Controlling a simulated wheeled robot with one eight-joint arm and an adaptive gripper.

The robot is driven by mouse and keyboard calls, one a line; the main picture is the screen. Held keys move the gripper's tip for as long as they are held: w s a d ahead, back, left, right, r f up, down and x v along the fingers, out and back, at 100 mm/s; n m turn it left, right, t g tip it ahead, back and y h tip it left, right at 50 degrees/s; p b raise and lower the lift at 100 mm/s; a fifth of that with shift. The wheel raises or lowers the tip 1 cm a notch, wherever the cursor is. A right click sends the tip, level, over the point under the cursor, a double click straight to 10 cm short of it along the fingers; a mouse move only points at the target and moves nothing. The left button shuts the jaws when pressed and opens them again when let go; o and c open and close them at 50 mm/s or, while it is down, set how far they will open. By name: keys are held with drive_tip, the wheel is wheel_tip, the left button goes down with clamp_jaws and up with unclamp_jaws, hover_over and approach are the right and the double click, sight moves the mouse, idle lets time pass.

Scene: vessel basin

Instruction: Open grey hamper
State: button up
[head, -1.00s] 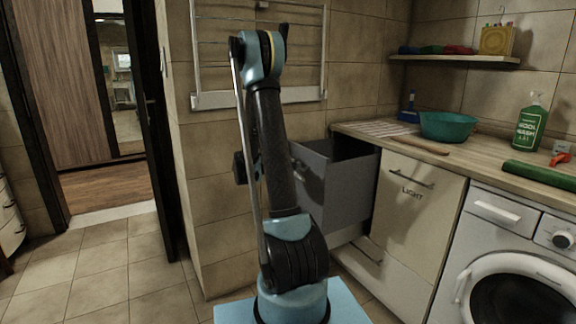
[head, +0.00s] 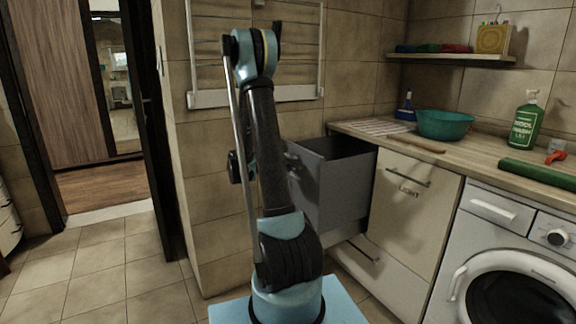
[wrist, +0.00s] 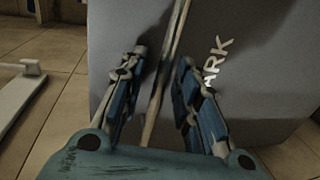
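The grey hamper (head: 335,195) is pulled out from under the counter and its open top shows in the head view. In the wrist view, its grey front (wrist: 270,70) fills most of the picture, with part of a word ending in "ARK". My gripper (wrist: 160,62) is in front of it, its two fingers apart, with the thin bar handle (wrist: 166,72) running between them. Gaps show on both sides of the bar. In the head view my arm mostly hides the gripper and the handle.
A closed cream front marked "LIGHT" (head: 408,190) stands right of the hamper, then a washing machine (head: 500,250). The counter (head: 465,155) above holds a teal basin (head: 445,124) and a green bottle (head: 526,120). Tiled floor (head: 100,265) is clear at left.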

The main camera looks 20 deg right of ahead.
drive_tip(key=v, duration=1.2)
